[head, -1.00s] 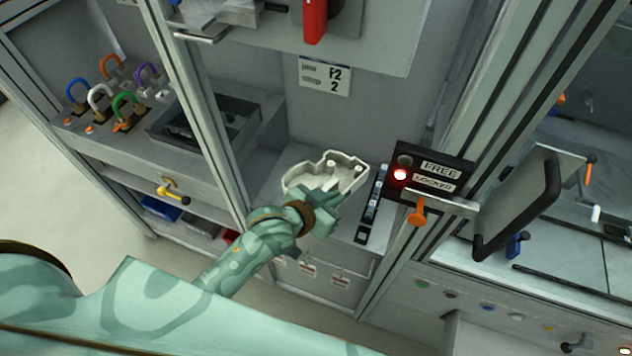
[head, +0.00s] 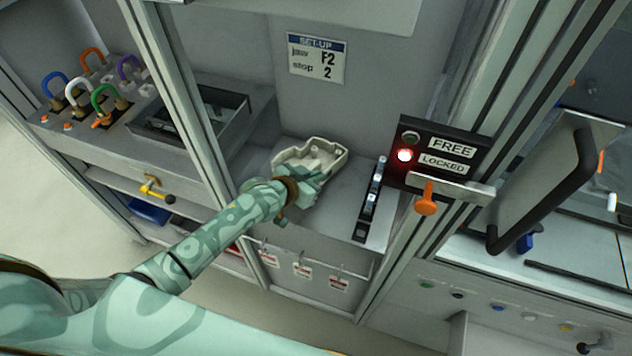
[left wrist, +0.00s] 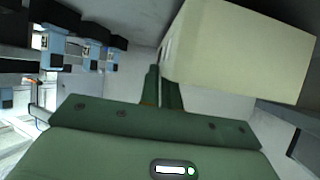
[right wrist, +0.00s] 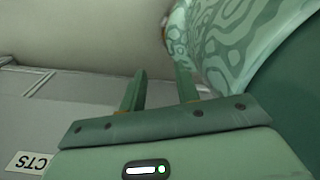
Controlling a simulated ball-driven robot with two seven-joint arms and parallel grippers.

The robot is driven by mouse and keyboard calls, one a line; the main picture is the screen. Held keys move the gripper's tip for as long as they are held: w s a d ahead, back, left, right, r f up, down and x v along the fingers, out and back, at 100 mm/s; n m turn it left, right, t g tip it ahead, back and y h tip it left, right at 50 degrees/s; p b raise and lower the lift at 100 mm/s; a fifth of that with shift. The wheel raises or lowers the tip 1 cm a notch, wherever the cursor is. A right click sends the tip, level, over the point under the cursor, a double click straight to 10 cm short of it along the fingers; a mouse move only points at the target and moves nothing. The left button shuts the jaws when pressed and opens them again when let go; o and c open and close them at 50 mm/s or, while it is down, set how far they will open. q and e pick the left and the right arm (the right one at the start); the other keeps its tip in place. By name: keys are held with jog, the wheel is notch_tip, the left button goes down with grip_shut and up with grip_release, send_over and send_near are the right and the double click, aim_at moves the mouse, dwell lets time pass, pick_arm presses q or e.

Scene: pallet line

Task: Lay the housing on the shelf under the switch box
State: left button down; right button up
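The cream housing (head: 312,157), an open shallow tray-like casting, is at the shelf (head: 338,205) in the middle bay in the head view. My left gripper (head: 312,178) is at its near edge, shut on its wall. In the left wrist view the fingers (left wrist: 160,88) are close together against the housing (left wrist: 240,52). Whether the housing rests fully on the shelf I cannot tell. The lower edge of the switch box (head: 350,14) shows at the top. My right gripper (right wrist: 160,92) is open and empty in the right wrist view.
A black strip with small blocks (head: 370,200) lies on the shelf's right. A post (head: 190,100) stands left. Tagged hooks (head: 302,270) hang below the shelf edge.

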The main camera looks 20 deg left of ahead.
pick_arm(q)
jog(key=shift+f, duration=0.55)
pick_arm(e)
jog(key=shift+f, duration=0.3)
pick_arm(q)
jog(key=shift+f, duration=0.2)
jog(key=c, duration=1.6)
grip_release()
pick_arm(e)
jog(key=shift+f, duration=0.1)
